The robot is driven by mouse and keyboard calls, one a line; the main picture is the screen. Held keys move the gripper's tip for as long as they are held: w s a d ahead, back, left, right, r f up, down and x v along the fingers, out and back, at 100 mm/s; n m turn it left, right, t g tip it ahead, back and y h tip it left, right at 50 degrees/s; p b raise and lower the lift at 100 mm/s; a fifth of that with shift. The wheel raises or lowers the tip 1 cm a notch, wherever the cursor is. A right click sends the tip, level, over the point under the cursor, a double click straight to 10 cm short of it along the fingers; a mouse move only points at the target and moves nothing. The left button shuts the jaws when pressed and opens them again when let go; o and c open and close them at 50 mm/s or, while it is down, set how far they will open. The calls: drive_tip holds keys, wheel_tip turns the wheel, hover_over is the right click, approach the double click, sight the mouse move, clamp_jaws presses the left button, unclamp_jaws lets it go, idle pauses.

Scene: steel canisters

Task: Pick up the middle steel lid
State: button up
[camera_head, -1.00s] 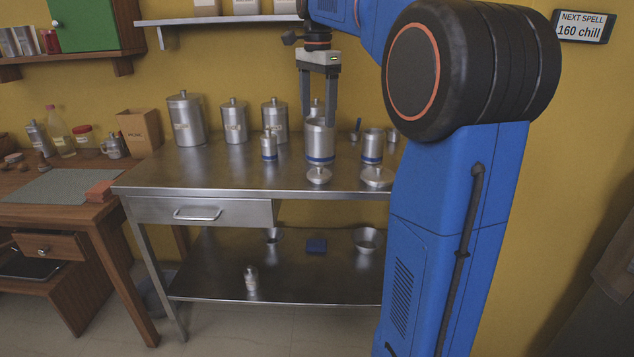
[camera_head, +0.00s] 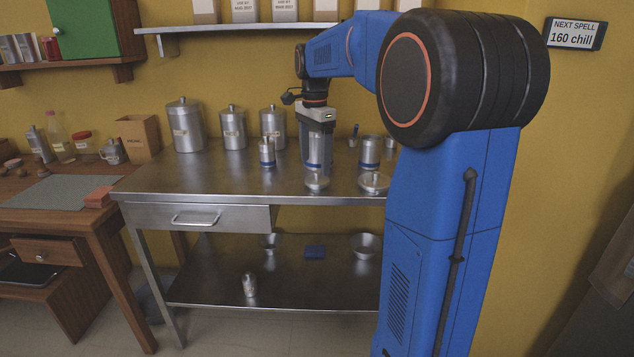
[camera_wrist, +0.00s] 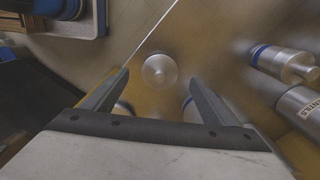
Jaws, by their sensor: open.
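The middle steel lid (camera_head: 316,181) is a round disc with a knob, lying on the steel table in front of the middle blue-banded canister (camera_head: 318,150). My gripper (camera_head: 317,165) is open and points down, its fingers in front of that canister in the head view and above the lid. In the wrist view the lid (camera_wrist: 160,70) lies between the two fingertips (camera_wrist: 160,77), apart from both. A larger lid (camera_head: 373,183) lies to the right. A small blue-banded canister (camera_head: 267,153) at the left has its lid on.
A right blue-banded canister (camera_head: 370,152) stands behind the larger lid. Several tall lidded canisters, including the largest (camera_head: 187,128), stand at the back left. The steel table (camera_head: 215,182) is clear at its front left. A lower shelf (camera_head: 210,285) holds bowls and a small container.

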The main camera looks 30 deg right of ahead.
sight(316, 172)
drive_tip(key=shift+d+f, duration=0.15)
drive_tip(key=shift+f, duration=1.2)
drive_tip(key=shift+d+f, duration=0.1)
drive_tip(key=shift+f, duration=1.2)
drive_tip(key=c, duration=1.1)
